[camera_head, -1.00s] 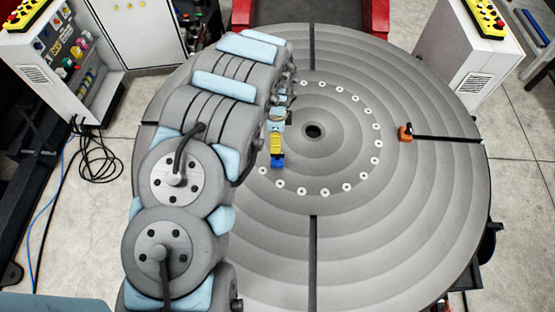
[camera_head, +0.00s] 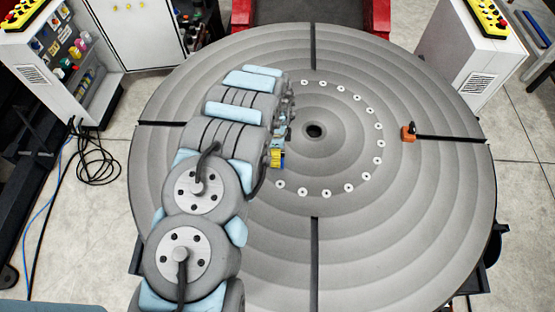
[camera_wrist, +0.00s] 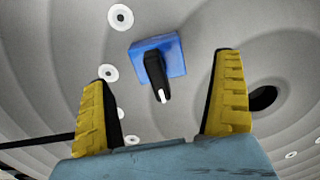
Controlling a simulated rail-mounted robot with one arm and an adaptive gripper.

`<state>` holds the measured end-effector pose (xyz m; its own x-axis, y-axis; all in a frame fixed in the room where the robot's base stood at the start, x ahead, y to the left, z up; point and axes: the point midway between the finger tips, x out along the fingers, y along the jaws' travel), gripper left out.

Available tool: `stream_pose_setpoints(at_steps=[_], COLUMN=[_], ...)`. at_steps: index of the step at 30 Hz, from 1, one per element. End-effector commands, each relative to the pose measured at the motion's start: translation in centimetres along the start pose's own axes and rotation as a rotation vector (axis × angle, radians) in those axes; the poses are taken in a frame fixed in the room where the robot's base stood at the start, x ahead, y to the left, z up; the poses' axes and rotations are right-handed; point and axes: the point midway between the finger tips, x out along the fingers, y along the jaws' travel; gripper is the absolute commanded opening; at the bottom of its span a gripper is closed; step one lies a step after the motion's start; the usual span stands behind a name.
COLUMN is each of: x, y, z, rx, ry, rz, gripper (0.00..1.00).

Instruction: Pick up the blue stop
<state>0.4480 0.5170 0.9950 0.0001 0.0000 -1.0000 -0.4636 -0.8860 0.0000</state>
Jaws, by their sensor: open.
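The blue stop (camera_wrist: 176,52) shows in the wrist view as a blue square block with a black handle, light at its tip, on the grey turntable. My gripper (camera_wrist: 163,72) is open, with its yellow fingers apart and nothing between the pads. The stop lies beyond the fingertips, between their lines and nearer the top of the picture. In the head view, the yellow fingers of my gripper (camera_head: 277,156) are left of the turntable's centre, and only a small bit of blue shows by them. My arm hides much of that area.
The round turntable (camera_head: 400,220) has dark slots, a ring of pale bolt holes and a central hole (camera_head: 314,130). An orange stop (camera_head: 408,132) sits at the right slot. Control cabinets (camera_head: 475,60) stand behind the turntable. Its right and front are clear.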

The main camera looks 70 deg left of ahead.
Motion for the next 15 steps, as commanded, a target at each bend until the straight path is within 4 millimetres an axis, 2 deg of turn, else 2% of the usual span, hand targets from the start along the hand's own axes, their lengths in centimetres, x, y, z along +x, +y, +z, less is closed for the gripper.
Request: stream_pose_setpoints(at_steps=[7, 15], x=[0.6, 2.3], y=[0.1, 0.3], z=[-0.1, -0.3], rx=[0.0, 0.001], ry=[0.0, 0.0], rz=[0.0, 0.001], gripper=[0.96, 0.96])
